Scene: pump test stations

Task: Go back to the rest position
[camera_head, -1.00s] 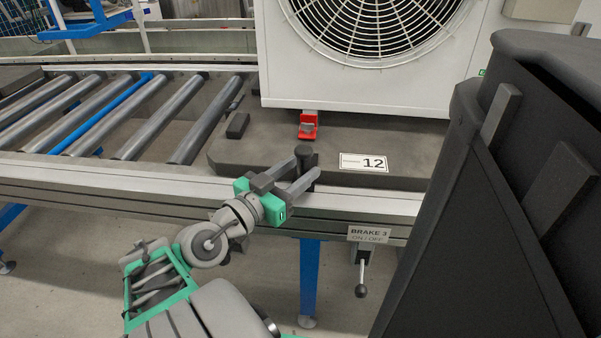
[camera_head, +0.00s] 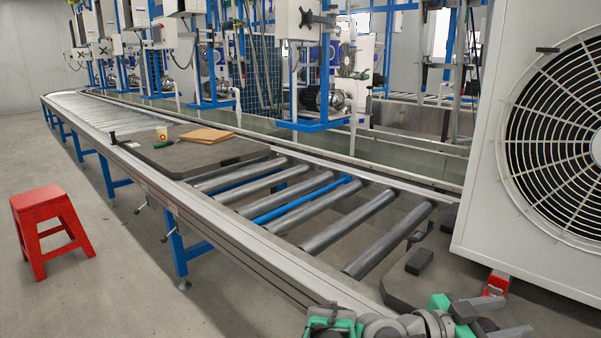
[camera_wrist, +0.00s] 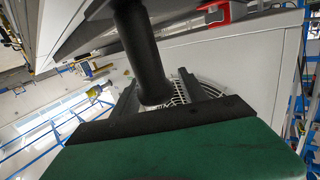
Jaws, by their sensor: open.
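My gripper (camera_head: 502,318) is at the bottom right of the head view, beside the front edge of the dark pallet (camera_head: 440,288), partly cut off by the frame. Its green body and grey fingers show. In the wrist view the fingers stand apart, with a dark upright post (camera_wrist: 145,55) in the gap between them. I cannot tell whether the fingers touch the post. My folded arm lies along the bottom edge of the head view.
A white fan unit (camera_head: 482,165) with a red clamp (camera_head: 495,285) stands on the pallet. The roller conveyor (camera_head: 305,210) runs away to the left. A second pallet (camera_head: 170,152) carries a brown board (camera_head: 206,135) and a cup. A red stool (camera_head: 52,225) stands on open floor.

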